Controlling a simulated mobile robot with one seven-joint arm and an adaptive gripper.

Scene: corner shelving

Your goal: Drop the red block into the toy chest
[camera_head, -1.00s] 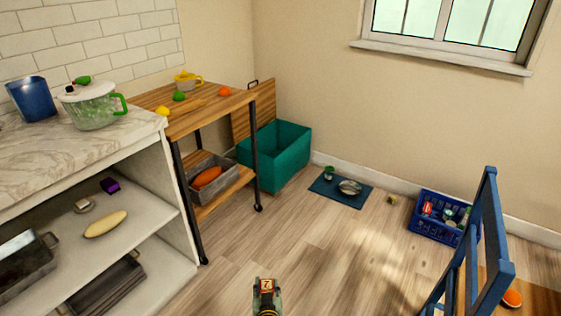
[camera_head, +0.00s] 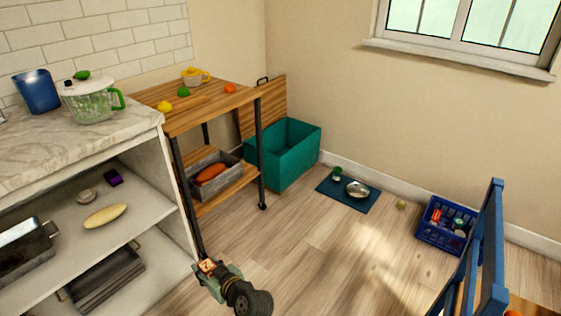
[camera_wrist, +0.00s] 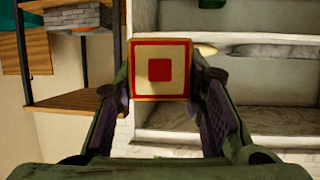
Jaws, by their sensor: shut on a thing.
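My gripper (camera_wrist: 161,105) is shut on the red block (camera_wrist: 160,70), which has a cream face with a red border and a red square in the middle. In the head view the block (camera_head: 207,266) shows at the tip of my gripper (camera_head: 214,277), in the air in front of the shelving at the lower middle. The teal toy chest (camera_head: 294,165) stands open on the floor in the corner, its wooden lid (camera_head: 273,97) raised behind it. My gripper is well apart from the chest, nearer the camera and to its left. The chest's inside is mostly hidden.
A wooden cart (camera_head: 192,122) with fruit on top stands left of the chest. A white shelf unit (camera_head: 150,205) is at the left. A blue mat with a bowl (camera_head: 357,189), a blue basket (camera_head: 432,236) and a blue chair (camera_head: 491,260) are at the right. The middle floor is clear.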

